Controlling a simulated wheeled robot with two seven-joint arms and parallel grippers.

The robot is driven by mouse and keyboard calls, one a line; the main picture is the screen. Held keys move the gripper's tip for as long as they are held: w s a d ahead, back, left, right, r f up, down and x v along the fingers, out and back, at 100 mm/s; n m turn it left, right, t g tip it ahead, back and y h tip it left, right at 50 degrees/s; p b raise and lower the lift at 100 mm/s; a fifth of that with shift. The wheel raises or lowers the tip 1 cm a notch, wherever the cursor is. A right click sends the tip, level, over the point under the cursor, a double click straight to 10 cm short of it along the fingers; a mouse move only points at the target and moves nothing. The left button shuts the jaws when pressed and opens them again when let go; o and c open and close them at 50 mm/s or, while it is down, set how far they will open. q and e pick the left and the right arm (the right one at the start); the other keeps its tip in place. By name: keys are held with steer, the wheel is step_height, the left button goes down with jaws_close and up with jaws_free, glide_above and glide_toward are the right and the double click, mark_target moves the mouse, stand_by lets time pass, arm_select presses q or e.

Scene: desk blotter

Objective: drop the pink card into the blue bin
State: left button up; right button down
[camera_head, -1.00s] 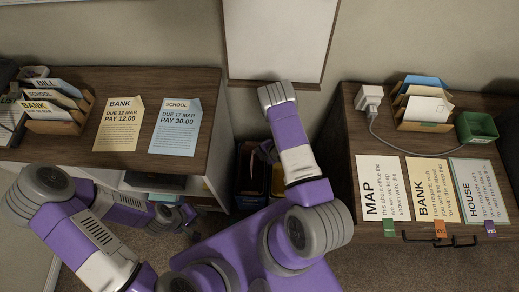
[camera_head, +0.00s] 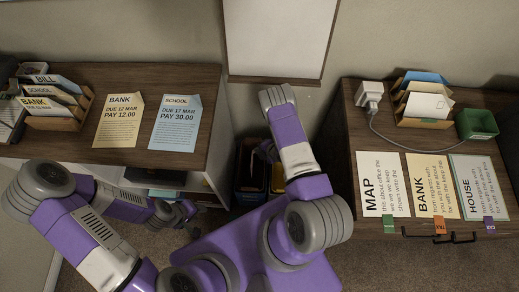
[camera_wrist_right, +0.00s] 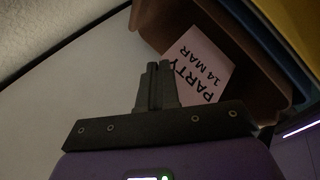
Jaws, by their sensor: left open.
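The pink card (camera_wrist_right: 203,62), lettered PARTY 14 MAR, shows in the right wrist view. The blue bin (camera_wrist_right: 284,42) shows as a strip beside the brown one. My left gripper (camera_head: 187,214) is open, low beside the left desk.
A yellow bin (camera_wrist_right: 300,18) stands beyond the blue one. The left desk (camera_head: 60,148) holds a letter rack (camera_head: 72,118) and two bills. The right desk (camera_head: 345,135) holds three sheets, a rack (camera_head: 422,105) and a green tray (camera_head: 478,124). Desk sides flank the bins closely.

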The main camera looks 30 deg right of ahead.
steer(key=c, duration=1.3)
jaws_free()
steer(key=p+v, duration=0.3)
steer(key=v, duration=0.4)
steer(key=shift+s+r, duration=0.15)
steer(key=shift+r, duration=0.1)
